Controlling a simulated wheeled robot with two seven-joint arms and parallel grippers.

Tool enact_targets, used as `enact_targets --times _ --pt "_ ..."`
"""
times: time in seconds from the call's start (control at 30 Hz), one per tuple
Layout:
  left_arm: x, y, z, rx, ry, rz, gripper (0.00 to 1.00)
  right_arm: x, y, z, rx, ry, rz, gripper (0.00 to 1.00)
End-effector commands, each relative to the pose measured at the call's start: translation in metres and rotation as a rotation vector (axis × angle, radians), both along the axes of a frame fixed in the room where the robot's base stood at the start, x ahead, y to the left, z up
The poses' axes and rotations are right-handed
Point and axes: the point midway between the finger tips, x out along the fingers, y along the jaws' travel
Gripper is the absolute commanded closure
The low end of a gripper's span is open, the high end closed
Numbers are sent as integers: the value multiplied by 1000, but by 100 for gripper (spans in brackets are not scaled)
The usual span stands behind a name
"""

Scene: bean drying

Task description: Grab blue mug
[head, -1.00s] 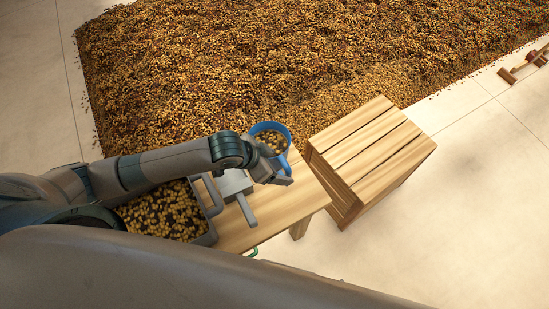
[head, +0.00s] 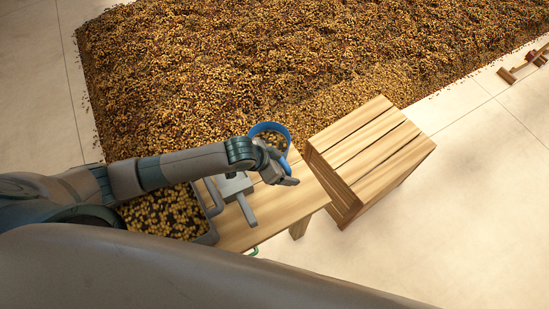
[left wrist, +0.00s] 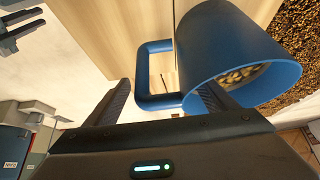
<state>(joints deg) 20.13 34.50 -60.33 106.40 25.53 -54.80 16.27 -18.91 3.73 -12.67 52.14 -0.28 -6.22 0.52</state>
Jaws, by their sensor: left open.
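The blue mug (head: 285,131) holds beans and sits at the far side of the wooden bench (head: 282,208). My left gripper (head: 284,176) is at its near side. In the left wrist view the mug (left wrist: 220,40) is close, tilted in the picture, with its handle toward the gripper. The left gripper (left wrist: 165,92) is open. The handle's lower part lies between its two fingers, and one finger overlaps the mug's rim in the picture. I cannot tell if they touch. A dark two-pronged part, probably my right gripper (left wrist: 22,28), shows at the upper left corner; its opening is unclear.
A slatted wooden crate (head: 365,150) stands just right of the mug. A grey tray of beans (head: 212,228) and a grey metal object (head: 236,187) sit on the bench, left of the gripper. A wide bed of beans (head: 290,60) lies beyond.

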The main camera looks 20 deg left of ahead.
Motion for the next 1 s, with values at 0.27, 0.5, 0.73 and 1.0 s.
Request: enact_targets --times 0.27,0.5,0.73,1.0 --pt "0 0 0 0 0 0 22 3 0 1 0 -5 -1 75" --pt "0 0 0 0 0 0 34 5 0 2 1 -8 -1 75" --pt "1 -1 1 -2 -3 -1 81 6 0 2 1 -9 -1 75" --pt "1 -1 2 -3 -2 -1 82 6 0 2 1 -9 -1 75"
